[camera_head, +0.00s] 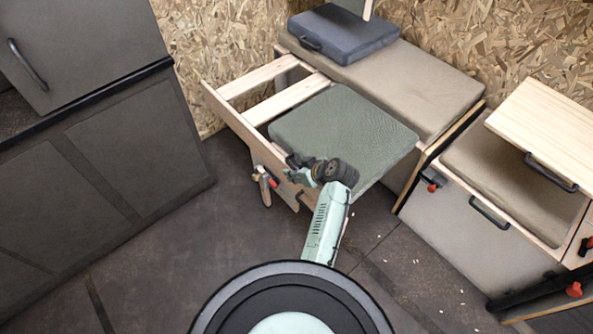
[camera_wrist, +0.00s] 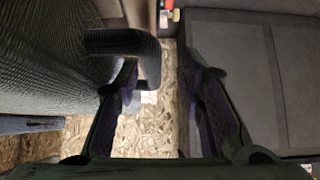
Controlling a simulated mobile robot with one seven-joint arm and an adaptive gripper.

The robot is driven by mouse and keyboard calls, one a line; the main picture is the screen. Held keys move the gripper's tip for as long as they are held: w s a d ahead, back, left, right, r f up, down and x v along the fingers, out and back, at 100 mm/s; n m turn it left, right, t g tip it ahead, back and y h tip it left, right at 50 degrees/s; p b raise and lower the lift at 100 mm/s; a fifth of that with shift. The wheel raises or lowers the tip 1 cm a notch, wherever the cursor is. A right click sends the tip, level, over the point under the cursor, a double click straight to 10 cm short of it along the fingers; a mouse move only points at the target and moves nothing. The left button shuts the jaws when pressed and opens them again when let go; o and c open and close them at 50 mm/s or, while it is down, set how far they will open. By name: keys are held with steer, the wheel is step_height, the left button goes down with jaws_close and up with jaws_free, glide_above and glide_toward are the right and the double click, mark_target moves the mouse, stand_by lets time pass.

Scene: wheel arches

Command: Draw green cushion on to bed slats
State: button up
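The green cushion (camera_head: 342,130) lies over the right part of the bed slats (camera_head: 285,98), its front right corner reaching past the frame near my arm. My gripper (camera_head: 293,168) is at the cushion's front left edge, just above the frame's front board. In the wrist view the cushion (camera_wrist: 45,60) fills the left side, and its dark strap handle (camera_wrist: 122,42) sticks out toward my fingers. My gripper (camera_wrist: 162,75) is open there. The handle overlaps the left fingertip; I cannot tell whether that finger is inside the loop. The right finger is apart from it.
A beige cushion (camera_head: 420,90) with a dark blue cushion (camera_head: 343,35) on it lies behind. Dark cabinets (camera_head: 100,180) stand at left. A box with a wooden lid (camera_head: 550,130) stands at right. The floor (camera_head: 225,235) between is mostly clear.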

steer(key=v, duration=1.1)
steer(key=shift+s, duration=0.15)
steer(key=shift+d+r, duration=0.15)
